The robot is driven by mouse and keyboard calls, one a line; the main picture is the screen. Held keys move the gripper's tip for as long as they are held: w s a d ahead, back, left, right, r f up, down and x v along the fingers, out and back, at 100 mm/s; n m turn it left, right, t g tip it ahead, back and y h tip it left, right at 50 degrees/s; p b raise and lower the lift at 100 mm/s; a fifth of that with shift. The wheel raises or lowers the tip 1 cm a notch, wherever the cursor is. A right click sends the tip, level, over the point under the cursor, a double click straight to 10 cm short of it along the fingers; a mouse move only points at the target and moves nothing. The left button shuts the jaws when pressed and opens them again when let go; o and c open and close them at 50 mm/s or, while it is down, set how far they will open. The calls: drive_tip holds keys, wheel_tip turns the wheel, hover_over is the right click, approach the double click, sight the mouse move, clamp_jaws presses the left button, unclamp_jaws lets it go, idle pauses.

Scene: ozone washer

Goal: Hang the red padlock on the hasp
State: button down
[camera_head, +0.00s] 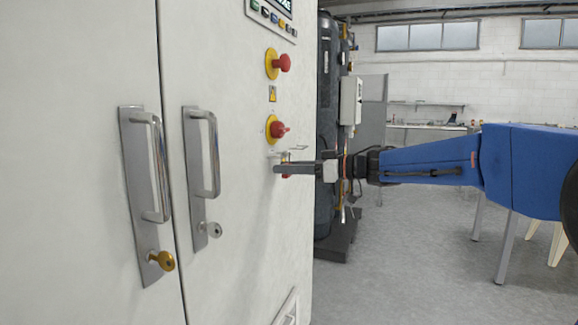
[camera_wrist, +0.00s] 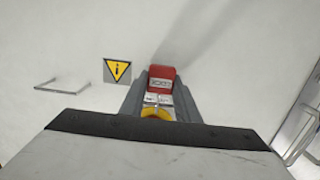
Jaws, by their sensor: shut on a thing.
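In the wrist view the red padlock (camera_wrist: 161,79) with a pale label sits between the two grey fingers of my gripper (camera_wrist: 160,95), which is shut on it. A small yellow piece shows at the near end of the fingers. In the head view my gripper (camera_head: 281,169) is level in front of the white cabinet, with a bit of red padlock (camera_head: 286,177) showing below the finger. A thin metal loop (camera_wrist: 62,84), which looks like the hasp, stands out from the panel left of the padlock and apart from it. A thin loop (camera_head: 299,147) also shows above my gripper in the head view.
A yellow warning sign (camera_wrist: 117,70) lies between loop and padlock in the wrist view. A red knob on a yellow plate (camera_head: 277,129) is just above my gripper. Two door handles (camera_head: 202,155) stick out at left. A dark tank (camera_head: 326,120) stands behind my gripper.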

drive_tip(key=c, duration=1.3)
unclamp_jaws()
drive_tip(key=shift+o, duration=0.2)
